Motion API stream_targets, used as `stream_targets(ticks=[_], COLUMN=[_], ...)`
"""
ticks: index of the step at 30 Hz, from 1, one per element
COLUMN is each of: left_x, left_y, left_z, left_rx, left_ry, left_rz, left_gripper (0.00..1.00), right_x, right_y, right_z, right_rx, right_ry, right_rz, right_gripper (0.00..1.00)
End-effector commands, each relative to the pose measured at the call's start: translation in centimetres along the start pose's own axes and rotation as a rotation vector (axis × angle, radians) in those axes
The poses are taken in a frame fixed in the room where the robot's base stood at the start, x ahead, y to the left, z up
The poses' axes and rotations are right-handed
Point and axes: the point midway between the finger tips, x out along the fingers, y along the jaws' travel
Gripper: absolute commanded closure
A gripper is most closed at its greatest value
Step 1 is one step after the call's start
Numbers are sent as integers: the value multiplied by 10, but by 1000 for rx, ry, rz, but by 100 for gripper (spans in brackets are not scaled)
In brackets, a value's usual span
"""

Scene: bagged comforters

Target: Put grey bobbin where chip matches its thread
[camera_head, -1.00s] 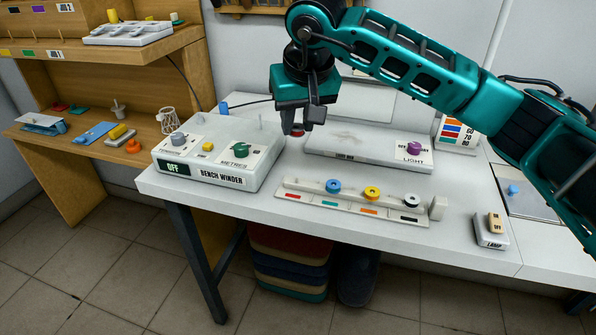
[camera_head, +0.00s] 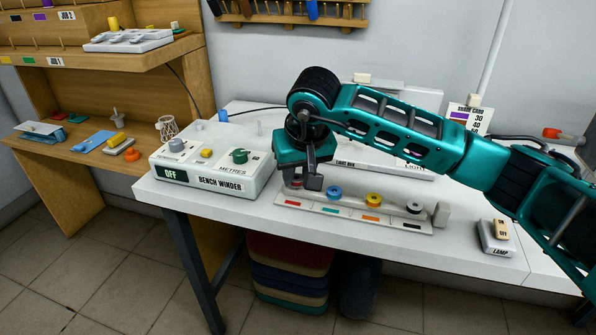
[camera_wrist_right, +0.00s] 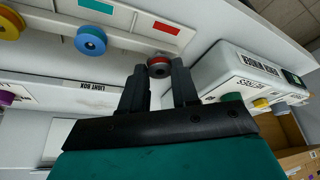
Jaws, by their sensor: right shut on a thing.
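My right gripper (camera_head: 305,184) is shut on the grey bobbin (camera_wrist_right: 159,67), which carries red thread. It is held low at the left end of the pale bobbin rack (camera_head: 341,222), close to the red chip (camera_head: 293,203). In the wrist view the bobbin is between the fingertips, beside the rack's red chip (camera_wrist_right: 165,28). I cannot tell whether it touches the rack. A blue bobbin (camera_head: 334,193), a yellow bobbin (camera_head: 374,200) and a bobbin with black thread (camera_head: 414,207) sit along the rack, above green, orange and black chips. My left gripper is not in view.
The bench winder (camera_head: 212,170) stands left of the rack, its display reading OFF. The light box (camera_head: 410,172) lies behind, partly hidden by my arm. A lamp switch (camera_head: 497,238) is at the right. A wooden desk (camera_head: 60,155) with small items stands at far left.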

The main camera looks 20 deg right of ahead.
Motion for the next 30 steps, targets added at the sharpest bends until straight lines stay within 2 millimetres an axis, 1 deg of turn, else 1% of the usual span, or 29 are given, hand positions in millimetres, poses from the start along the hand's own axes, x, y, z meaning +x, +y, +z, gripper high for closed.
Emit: stream_targets(ticks=[7,14,15,22,30], left_x=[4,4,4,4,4], left_y=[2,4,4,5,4], left_z=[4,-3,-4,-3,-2], left_rx=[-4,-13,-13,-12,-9], left_ry=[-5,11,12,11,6], left_rz=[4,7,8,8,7], left_gripper=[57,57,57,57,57], right_x=[9,11,11,11,9], right_y=[0,0,0,0,0], right_z=[4,5,5,4,4], right_rx=[-1,0,0,0,0], right_ry=[-1,-1,-1,-1,-1], right_rz=[1,0,0,0,0], right_gripper=[98,98,67,45,45])
